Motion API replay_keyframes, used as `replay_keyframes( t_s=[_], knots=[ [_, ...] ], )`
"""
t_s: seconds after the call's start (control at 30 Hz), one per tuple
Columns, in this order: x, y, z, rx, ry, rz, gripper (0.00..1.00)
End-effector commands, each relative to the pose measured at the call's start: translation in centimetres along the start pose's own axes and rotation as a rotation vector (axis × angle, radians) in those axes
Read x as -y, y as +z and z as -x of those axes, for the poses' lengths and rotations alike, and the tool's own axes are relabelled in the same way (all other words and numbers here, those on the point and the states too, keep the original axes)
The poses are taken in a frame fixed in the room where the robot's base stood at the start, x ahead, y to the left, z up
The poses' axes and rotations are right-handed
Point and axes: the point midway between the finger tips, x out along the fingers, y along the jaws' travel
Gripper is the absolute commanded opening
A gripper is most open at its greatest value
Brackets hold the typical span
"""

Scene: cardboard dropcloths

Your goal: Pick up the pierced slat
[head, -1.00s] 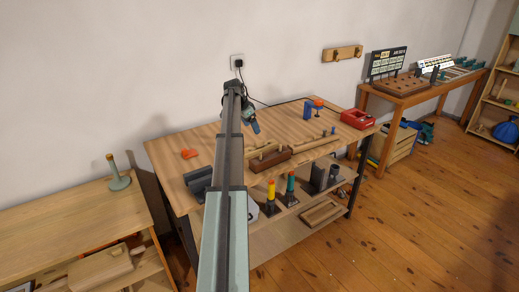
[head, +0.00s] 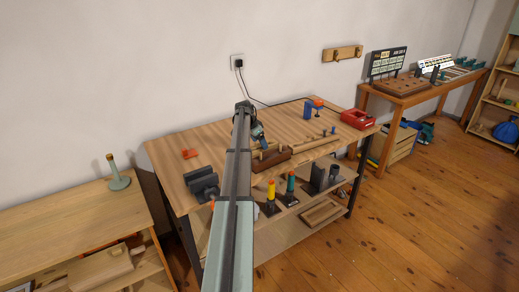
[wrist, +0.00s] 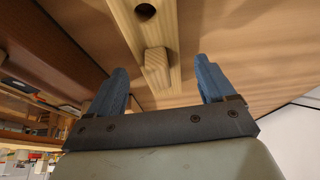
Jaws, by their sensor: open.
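The pierced slat (wrist: 125,14) is a long pale wooden strip with a dark round hole, seen in the wrist view running up from between my fingers. A squarish pale wooden block or peg (wrist: 157,70) stands up from it. My gripper (wrist: 160,80) is open, its two blue fingers on either side of the slat's line, with nothing held. Whether the fingers touch the slat cannot be told. In the head view my gripper (head: 258,133) is low over the workbench, and my arm covers part of the area around the slat.
A dark brown block (head: 271,162) lies on the workbench (head: 215,147) close to the slat. A dark vise (head: 202,184) and an orange piece (head: 190,153) are to the left. A blue clamp (head: 307,110) and a red box (head: 357,119) are to the right.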

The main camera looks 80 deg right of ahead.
Motion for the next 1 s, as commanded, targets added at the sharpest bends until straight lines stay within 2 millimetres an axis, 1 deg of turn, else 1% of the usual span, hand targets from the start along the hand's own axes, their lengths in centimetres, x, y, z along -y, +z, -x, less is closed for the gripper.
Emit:
replay_keyframes(
  t_s=[0.03,0.1,0.3,0.33,0.9,1.0],
  knots=[
    [-0.01,-0.01,-0.56,0.000,0.000,0.000,0.83],
    [-0.01,-0.01,-0.90,0.000,0.000,0.000,0.83],
    [-0.03,0.01,-0.93,0.000,-0.001,0.000,0.83],
    [-0.02,0.01,-0.93,0.000,-0.001,0.000,0.81],
    [-0.01,0.03,-0.91,0.000,-0.001,0.000,0.27],
    [-0.01,0.02,-0.89,0.000,-0.001,0.000,0.19]
  ],
)
